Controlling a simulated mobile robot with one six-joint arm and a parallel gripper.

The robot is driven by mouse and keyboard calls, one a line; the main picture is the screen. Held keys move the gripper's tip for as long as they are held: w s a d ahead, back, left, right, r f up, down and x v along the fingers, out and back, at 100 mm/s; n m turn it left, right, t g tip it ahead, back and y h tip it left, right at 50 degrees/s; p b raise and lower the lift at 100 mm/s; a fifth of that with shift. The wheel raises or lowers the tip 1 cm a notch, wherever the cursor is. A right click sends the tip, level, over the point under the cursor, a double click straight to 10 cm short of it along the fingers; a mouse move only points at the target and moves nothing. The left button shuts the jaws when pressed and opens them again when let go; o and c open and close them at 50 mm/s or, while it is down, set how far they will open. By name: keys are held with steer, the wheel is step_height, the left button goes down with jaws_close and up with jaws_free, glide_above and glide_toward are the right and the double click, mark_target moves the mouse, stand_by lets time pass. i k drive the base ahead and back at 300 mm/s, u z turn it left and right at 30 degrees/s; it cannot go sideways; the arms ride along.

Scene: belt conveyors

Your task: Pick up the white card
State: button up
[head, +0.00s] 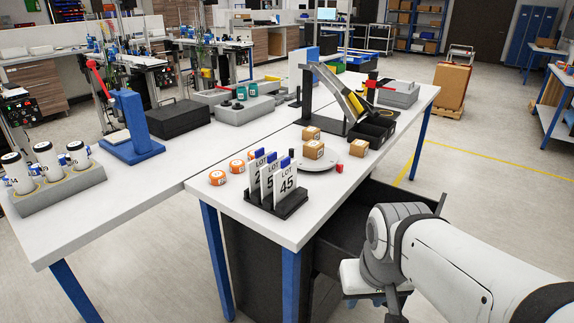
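Several white cards marked LOT, with blue tabs on top, stand upright in a black holder at the near corner of the table. The front white card (287,184) reads 45. The other white cards, one (254,177) at the left and one (269,174) in the middle, are partly covered by those in front. The black holder (290,206) sits close to the table's front edge. My arm reaches in from the lower right, beside the table and apart from the cards.
Orange round pieces (218,178) lie left of the cards. Small brown boxes (313,149) stand behind them, one on a white disc (322,162). A blue stand (130,120) and a grey rack of white jars (60,190) are at left.

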mark_target(285, 181)
steer(key=u, duration=0.05)
steer(key=i, duration=1)
steer(key=z, duration=0.05)
